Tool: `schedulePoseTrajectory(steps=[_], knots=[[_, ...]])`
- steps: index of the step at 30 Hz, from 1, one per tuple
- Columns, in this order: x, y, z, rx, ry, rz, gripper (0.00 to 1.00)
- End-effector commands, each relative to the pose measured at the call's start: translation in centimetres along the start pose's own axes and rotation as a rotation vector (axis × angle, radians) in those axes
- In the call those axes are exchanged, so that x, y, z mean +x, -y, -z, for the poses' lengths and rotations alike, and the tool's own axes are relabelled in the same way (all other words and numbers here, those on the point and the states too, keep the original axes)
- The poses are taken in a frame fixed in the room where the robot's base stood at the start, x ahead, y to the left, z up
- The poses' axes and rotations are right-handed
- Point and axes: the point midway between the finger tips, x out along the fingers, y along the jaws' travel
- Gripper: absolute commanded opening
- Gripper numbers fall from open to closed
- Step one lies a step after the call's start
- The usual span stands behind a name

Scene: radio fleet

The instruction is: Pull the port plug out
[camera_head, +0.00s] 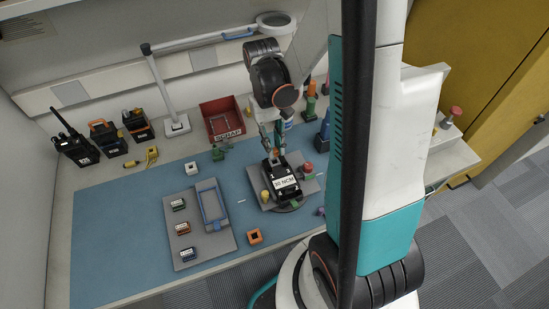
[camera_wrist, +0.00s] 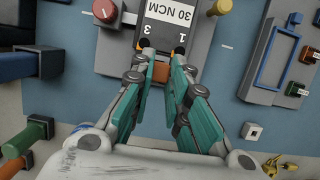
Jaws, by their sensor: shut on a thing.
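A black radio (camera_head: 285,191) with a white "30 NCM" label lies on a grey fixture in the middle of the blue mat. It also shows at the top of the wrist view (camera_wrist: 176,28), with the figures 3 and 1 near its end. An orange plug (camera_wrist: 160,71) sits at that end of the radio. My gripper (camera_wrist: 161,50) reaches in at this end and is shut on the orange plug. The fingers hide part of the plug, and I cannot tell whether it is still fully seated.
A red knob (camera_head: 308,167) and a yellow knob (camera_head: 266,195) flank the radio. A grey board (camera_head: 190,253) with a blue-rimmed tray (camera_head: 212,206) lies left. A red scrap bin (camera_head: 222,115) and a lamp stand (camera_head: 177,125) stand behind. The left of the mat is clear.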

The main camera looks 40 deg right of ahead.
Motion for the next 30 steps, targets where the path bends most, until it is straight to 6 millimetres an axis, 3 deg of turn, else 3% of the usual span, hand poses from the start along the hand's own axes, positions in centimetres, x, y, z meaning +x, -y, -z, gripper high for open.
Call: schedulePoseTrajectory(steps=[15,30], knots=[[-2.4,0.0,-0.8,0.0,0.0,0.0,0.0],[-2.5,0.0,-0.8,0.0,0.0,0.0,0.0]])
